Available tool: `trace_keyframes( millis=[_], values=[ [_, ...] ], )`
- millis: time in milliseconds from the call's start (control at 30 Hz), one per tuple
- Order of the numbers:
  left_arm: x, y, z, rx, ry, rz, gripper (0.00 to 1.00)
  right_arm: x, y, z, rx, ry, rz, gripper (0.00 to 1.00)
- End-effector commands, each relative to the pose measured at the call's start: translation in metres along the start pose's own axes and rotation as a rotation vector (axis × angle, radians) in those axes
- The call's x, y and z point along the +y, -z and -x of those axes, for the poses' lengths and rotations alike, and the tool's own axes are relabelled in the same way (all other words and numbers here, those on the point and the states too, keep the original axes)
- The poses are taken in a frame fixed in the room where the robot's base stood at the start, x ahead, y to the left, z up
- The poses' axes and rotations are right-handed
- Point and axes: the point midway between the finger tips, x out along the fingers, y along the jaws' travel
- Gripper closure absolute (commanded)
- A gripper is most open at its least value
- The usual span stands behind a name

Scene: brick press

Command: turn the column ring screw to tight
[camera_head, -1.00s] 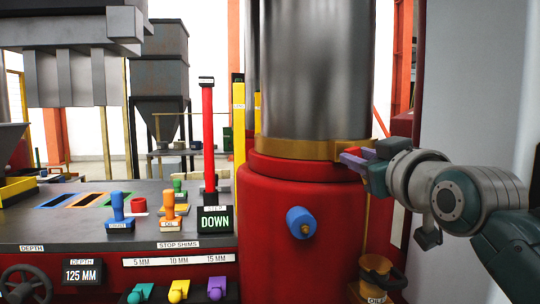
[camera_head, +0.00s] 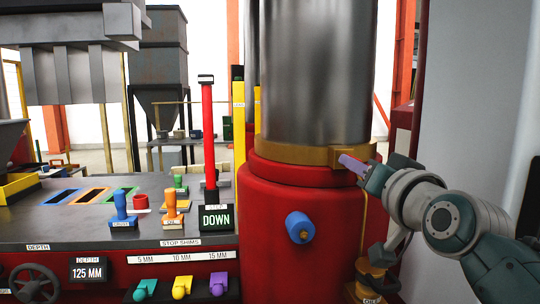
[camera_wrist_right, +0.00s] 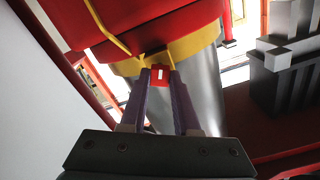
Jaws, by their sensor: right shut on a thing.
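The brass column ring (camera_head: 300,154) goes around the foot of the shiny steel column (camera_head: 315,75), above the red cylinder (camera_head: 295,215). It also shows in the right wrist view (camera_wrist_right: 192,45). The screw (camera_wrist_right: 160,77), a small red block with a white mark, is at the ring's edge in the right wrist view. My right gripper (camera_wrist_right: 160,80) is shut on the screw, with a purple finger on each side. In the head view my right gripper (camera_head: 350,163) reaches in from the right to the ring's right side, and the screw is hidden there. My left gripper is not in view.
A blue knob (camera_head: 299,225) sticks out of the red cylinder's front. A grey panel (camera_head: 470,90) stands at the right, close to my right arm. A can (camera_head: 372,282) stands below that arm. The control table (camera_head: 60,225) with several coloured handles is at the left.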

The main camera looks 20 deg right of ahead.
Motion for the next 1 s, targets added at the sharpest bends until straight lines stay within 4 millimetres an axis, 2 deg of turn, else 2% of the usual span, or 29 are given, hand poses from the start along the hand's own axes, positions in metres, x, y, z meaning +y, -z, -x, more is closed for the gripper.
trace_keyframes(
  millis=[400, 1000],
  values=[
    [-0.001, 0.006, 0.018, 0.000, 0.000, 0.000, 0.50, 0.000, 0.001, 0.000, -0.001, -0.002, -0.397, 1.00],
    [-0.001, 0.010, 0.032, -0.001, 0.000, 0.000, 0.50, 0.000, 0.000, 0.000, 0.000, -0.002, -0.967, 1.00]
  ],
)
